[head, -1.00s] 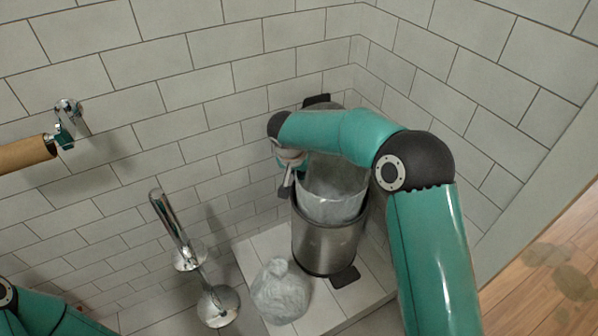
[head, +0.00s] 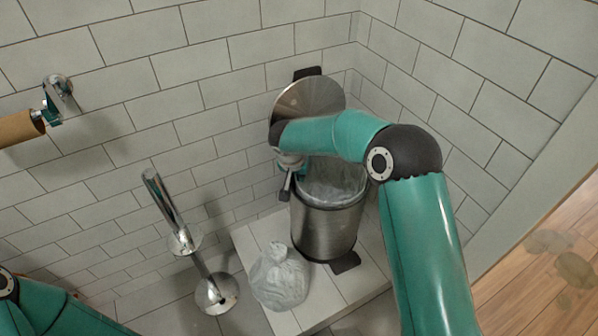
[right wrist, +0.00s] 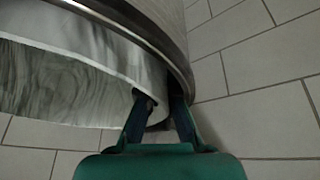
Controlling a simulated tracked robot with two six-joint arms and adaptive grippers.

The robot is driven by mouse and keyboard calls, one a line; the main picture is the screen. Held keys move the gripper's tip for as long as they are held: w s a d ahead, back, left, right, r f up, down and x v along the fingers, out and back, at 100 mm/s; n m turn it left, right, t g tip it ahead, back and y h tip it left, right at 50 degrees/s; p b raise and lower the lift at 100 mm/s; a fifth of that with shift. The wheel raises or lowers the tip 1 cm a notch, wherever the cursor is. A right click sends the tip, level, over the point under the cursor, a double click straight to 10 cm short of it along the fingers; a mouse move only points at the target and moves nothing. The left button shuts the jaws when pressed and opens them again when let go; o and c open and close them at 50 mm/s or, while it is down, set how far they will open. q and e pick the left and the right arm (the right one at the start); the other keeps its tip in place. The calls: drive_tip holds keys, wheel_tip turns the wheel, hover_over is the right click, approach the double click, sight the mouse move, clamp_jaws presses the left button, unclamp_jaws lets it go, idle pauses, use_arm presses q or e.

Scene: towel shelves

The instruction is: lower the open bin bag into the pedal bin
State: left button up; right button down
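The pedal bin (head: 325,232) is a brushed steel cylinder in the tiled corner, its round lid (head: 300,98) raised against the wall. The open bin bag (head: 335,183), pale and translucent, sits inside the bin with its upper edge near the rim. My right gripper (head: 287,186) is at the left side of the bin mouth. In the right wrist view its fingers (right wrist: 162,98) close around the bag's edge (right wrist: 105,82), just beside the bin's dark metal rim (right wrist: 178,62). My forearm hides part of the bin mouth. My left gripper is out of view.
A knotted, filled bag (head: 280,278) stands left of the bin on the tiled platform (head: 252,238). A chrome brush stand (head: 215,292) is further left. A wall-mounted roll holder (head: 60,98) is at the upper left. Walls close in behind and to the right.

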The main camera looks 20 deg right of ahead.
drive_tip(key=shift+f, duration=0.1)
drive_tip(key=c, duration=1.2)
unclamp_jaws()
drive_tip(key=shift+a, duration=0.1)
drive_tip(key=shift+c, duration=0.2)
drive_tip(key=v, duration=1.2)
drive_tip(key=shift+f, duration=0.1)
